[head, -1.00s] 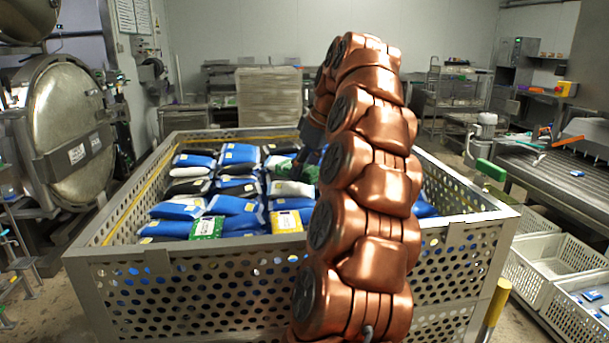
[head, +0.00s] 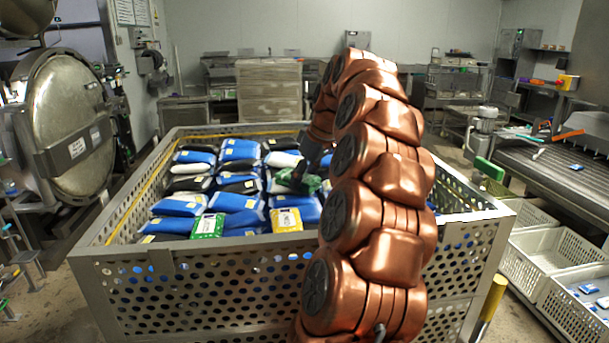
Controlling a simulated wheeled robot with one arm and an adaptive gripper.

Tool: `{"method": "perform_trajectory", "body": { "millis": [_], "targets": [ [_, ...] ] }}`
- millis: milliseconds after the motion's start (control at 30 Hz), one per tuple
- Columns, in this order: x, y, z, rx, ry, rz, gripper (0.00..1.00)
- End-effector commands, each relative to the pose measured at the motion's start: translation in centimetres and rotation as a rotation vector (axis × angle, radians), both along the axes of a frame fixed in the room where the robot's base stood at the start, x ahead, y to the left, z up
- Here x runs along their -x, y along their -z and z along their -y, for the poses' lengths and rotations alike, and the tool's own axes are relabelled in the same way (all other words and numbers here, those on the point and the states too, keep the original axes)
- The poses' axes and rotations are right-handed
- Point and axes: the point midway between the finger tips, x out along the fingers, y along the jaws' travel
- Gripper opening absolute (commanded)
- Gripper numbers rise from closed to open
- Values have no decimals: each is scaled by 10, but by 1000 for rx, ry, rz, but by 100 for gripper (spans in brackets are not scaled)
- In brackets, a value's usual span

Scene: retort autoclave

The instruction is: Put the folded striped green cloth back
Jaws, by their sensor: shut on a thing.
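My gripper (head: 301,177) is over the right part of the crate's load, partly hidden by my copper arm. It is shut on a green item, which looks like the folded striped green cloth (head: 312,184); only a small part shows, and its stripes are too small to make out. The cloth is at the top of the pouches. I cannot tell whether it touches them.
A large perforated metal crate (head: 205,262) holds blue, black and white pouches, with a green pouch (head: 208,226) and a yellow one (head: 286,220) near its front wall. A round autoclave door (head: 75,125) stands left. White baskets (head: 548,258) and a conveyor table (head: 560,170) are right.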

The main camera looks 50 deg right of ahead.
Motion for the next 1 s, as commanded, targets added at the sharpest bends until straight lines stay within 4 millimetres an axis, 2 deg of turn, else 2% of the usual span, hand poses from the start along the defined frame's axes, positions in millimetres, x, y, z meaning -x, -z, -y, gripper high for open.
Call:
{"method": "perform_trajectory", "body": {
  "millis": [300,333,567,1000],
  "targets": [
    [0,4,0,1,1,0,29],
    [0,3,0,1,1,0,59],
    [0,2,0,0,1,0,82],
    [0,-2,1,1,0,1,82]
  ]
}}
